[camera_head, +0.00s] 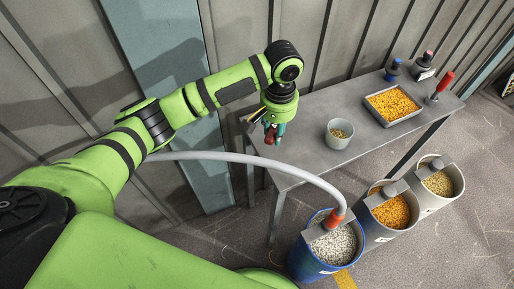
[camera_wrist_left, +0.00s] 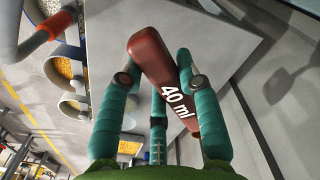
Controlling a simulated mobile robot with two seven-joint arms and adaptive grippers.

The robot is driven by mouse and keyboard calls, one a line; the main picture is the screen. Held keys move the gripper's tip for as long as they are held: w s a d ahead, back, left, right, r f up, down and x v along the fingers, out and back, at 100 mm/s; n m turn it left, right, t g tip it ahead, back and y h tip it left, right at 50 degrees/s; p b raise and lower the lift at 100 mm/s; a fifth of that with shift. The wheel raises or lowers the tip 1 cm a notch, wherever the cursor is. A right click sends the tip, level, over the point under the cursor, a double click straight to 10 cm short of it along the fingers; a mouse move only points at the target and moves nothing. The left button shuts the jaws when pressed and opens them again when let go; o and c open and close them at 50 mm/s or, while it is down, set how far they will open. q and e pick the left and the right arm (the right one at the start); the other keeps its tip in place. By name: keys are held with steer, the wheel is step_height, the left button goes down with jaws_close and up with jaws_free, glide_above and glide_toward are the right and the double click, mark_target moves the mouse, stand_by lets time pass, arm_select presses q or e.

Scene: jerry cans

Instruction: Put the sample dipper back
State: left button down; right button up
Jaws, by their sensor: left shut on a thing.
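The sample dipper shows as a dark red handle marked "40 ml" (camera_wrist_left: 172,88) in the wrist view. My left gripper (camera_wrist_left: 155,75) has its teal fingers shut around this handle, which lies tilted between them. In the head view my left gripper (camera_head: 273,131) is over the left end of the grey table (camera_head: 312,156), with a little of the red handle (camera_head: 269,138) showing. The rest of the dipper is hidden by the fingers and hand. My right gripper is in neither view.
Filled bins (camera_head: 305,258) stand in front, and a grey hose (camera_head: 255,159) runs to the blue one.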

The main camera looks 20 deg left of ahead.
arm_select(q)
steer(key=s+a+f+p, duration=0.2)
steer(key=s+a+f, duration=0.2)
steer(key=f, duration=0.4)
steer(key=shift+s, duration=0.7)
steer(key=c, duration=0.9)
jaws_free()
steer(key=shift+f, duration=0.1)
step_height(320, 180, up, 12)
steer(key=shift+r+b, duration=0.15)
steer(key=shift+b, duration=0.4)
